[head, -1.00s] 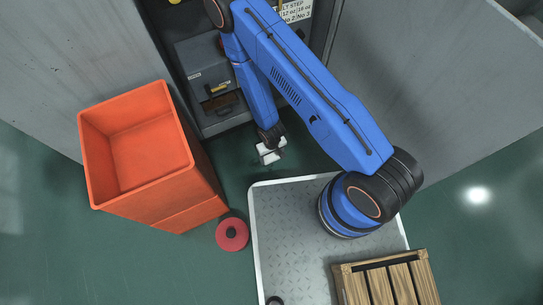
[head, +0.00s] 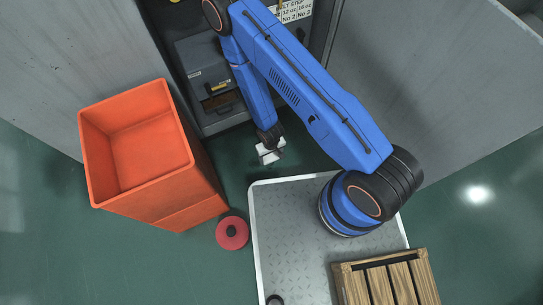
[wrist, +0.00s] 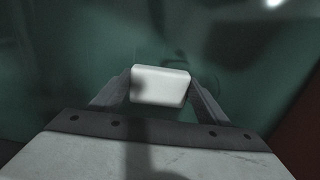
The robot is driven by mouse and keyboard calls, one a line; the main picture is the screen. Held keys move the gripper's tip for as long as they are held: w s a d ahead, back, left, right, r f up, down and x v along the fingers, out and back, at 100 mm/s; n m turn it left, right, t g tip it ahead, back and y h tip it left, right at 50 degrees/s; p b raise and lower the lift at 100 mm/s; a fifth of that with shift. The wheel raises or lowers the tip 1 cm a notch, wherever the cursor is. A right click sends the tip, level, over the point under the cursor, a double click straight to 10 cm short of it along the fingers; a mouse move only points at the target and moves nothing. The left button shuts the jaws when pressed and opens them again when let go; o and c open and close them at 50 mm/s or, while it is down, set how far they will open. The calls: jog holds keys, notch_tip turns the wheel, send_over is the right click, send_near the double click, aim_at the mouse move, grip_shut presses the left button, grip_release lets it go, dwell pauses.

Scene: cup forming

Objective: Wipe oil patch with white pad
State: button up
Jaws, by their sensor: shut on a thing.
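My gripper (head: 270,152) points down over the green floor, between the orange bin and the grey machine front. In the wrist view my gripper (wrist: 160,88) has a finger on each side of the white pad (wrist: 160,82) and is shut on it. The white pad also shows in the head view (head: 265,157), partly covered by my gripper. The pad is low over the floor; I cannot tell whether it touches it. A darker area of floor shows around the pad in the wrist view, but no clear edge of an oil patch can be made out.
A tall orange bin (head: 138,140) stands at the left. A red disc (head: 232,233) lies on the floor beside it. The metal platform (head: 285,240) and a wooden crate (head: 388,285) are at the lower right. Grey machine walls (head: 430,90) close off the back.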

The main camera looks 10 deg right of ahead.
aim_at(250, 169)
jog(key=shift+s+a+r, duration=0.1)
jog(key=shift+s+a, duration=0.15)
jog(key=shift+a, duration=0.6)
jog(key=shift+s+a, duration=0.25)
jog(key=shift+a, duration=0.55)
jog(key=shift+s+a, duration=0.45)
jog(key=shift+a, duration=0.8)
jog(key=shift+s+a, duration=0.4)
jog(key=shift+a, duration=0.9)
jog(key=shift+s+a, duration=0.45)
jog(key=shift+a, duration=0.8)
jog(key=shift+f, duration=0.2)
